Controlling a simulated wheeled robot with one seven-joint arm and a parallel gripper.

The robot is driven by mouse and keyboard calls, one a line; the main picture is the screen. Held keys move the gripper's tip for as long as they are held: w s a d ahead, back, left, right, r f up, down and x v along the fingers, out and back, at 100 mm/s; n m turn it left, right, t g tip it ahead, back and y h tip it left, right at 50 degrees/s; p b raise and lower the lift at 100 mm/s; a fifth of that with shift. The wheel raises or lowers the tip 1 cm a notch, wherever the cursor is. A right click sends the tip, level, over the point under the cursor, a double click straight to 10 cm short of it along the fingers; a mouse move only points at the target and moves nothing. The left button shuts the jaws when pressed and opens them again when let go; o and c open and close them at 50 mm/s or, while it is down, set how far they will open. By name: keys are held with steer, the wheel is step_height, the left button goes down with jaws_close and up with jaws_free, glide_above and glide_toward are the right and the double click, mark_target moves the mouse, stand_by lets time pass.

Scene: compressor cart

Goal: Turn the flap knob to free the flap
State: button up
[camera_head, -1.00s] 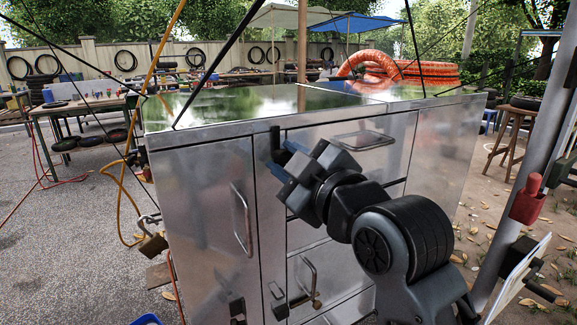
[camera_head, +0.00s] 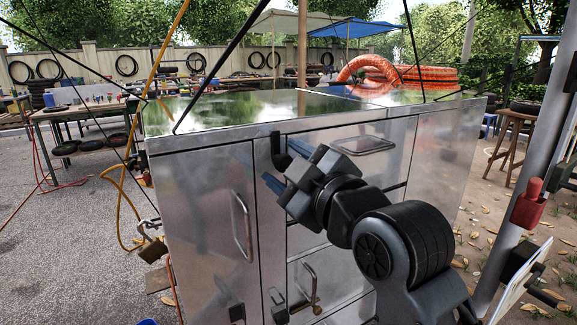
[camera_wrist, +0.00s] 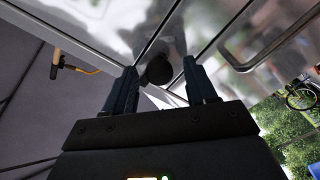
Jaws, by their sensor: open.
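A dark round knob (camera_wrist: 158,71) sits on the metal cart in the wrist view, between my two fingertips. I take it to be the flap knob. In the head view a black fitting (camera_head: 278,148) shows at the upper front of the cart, just beyond my fingers; it looks like the same part, partly hidden. My gripper (camera_head: 279,172) is open in front of it. In the wrist view one finger of my gripper (camera_wrist: 159,82) stands on each side of the knob, with gaps that look clear. Whether the fingers reach around the knob's depth cannot be told.
The metal cart (camera_head: 200,190) has a left door handle (camera_head: 241,222), an upper handle (camera_head: 368,146) and a lower handle (camera_head: 308,285). A padlock (camera_head: 153,250) hangs at its left. A post with a red fitting (camera_head: 528,205) stands at the right.

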steer(key=v, duration=0.7)
steer(key=shift+s+d+b, duration=0.25)
steer(key=shift+s+b, duration=0.05)
steer(key=shift+s, duration=0.05)
steer(key=s+d+f+m+t+h+p, duration=0.1)
steer(key=s+d+f+m+h, duration=0.2)
steer(key=s+d+f+m, duration=0.5)
steer(key=s+d+f+m+h+p, duration=0.1)
steer(key=s+d+f+m+h, duration=0.25)
steer(key=s+f, duration=0.5)
steer(key=s+d+f+m+h+p, duration=0.1)
steer(key=s+d, duration=0.3)
steer(key=s, duration=0.7)
steer(key=s+d+f+m+g+h+p, duration=0.1)
steer(key=s+d, duration=0.4)
steer(key=s, duration=0.6)
steer(key=shift+s+f+m+h, duration=0.25)
steer(key=shift+m+h, duration=0.5)
steer(key=shift+m, duration=0.5)
steer(key=shift+d, duration=0.1)
